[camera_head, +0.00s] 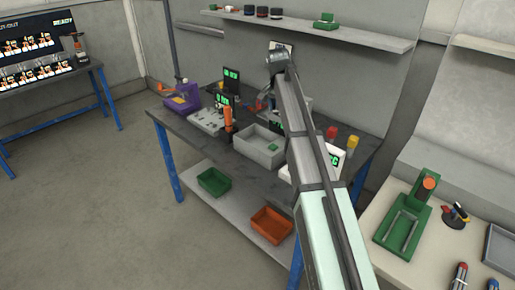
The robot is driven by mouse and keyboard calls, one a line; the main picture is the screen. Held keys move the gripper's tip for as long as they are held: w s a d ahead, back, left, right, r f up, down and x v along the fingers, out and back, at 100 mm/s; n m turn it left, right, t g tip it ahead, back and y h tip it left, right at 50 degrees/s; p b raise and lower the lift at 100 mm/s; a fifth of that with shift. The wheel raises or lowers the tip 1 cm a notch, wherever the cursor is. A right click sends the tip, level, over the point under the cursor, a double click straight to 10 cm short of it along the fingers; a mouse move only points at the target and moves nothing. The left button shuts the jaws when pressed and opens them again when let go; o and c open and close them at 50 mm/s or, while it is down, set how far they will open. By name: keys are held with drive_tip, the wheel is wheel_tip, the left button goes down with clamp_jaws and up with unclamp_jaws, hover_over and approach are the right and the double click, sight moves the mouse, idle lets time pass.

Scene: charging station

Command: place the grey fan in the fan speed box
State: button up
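My arm reaches from the bottom right up over the dark-topped workbench (181,117). My gripper (262,103) seems to be just left of the arm's far end, above the back of the bench. It is small and partly hidden, so I cannot tell whether it is open or holds anything. I cannot pick out the grey fan with certainty. White boxes with green displays stand on the bench; one (331,158) is at the right beside the arm, partly covered by it. I cannot tell which is the fan speed box.
A grey bin (249,151) with a small green piece inside stands at the bench's front. A purple device (183,98) is at the left. Green (214,182) and orange (271,224) bins sit on the lower shelf. A wall shelf (350,34) runs behind. Floor is clear at left.

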drive_tip(key=s+a+f+m, duration=0.15)
drive_tip(key=a+f, duration=0.25)
drive_tip(key=a, duration=0.4)
drive_tip(key=s+a+f, duration=0.2)
drive_tip(key=a+f, duration=0.3)
drive_tip(key=a, duration=0.2)
drive_tip(key=s+a+f, duration=0.1)
drive_tip(key=a+f, duration=0.3)
drive_tip(key=a, duration=0.4)
approach(260, 145)
drive_tip(key=shift+w+d+f, duration=0.25)
drive_tip(key=shift+w+f, duration=0.05)
drive_tip(key=shift+w, duration=0.15)
drive_tip(key=shift+s+a+x, duration=0.15)
drive_tip(key=shift+s+x, duration=0.05)
drive_tip(key=shift+x, duration=1.05)
drive_tip(key=shift+s+a+x, duration=0.1)
drive_tip(key=shift+s+x, duration=0.1)
drive_tip(key=shift+x, duration=1)
drive_tip(key=shift+f, duration=0.3)
drive_tip(key=o, duration=0.8)
drive_tip(key=shift+o, duration=0.2)
drive_tip(key=shift+r, duration=0.1)
drive_tip(key=v, duration=1.2)
drive_tip(key=shift+w, duration=0.2)
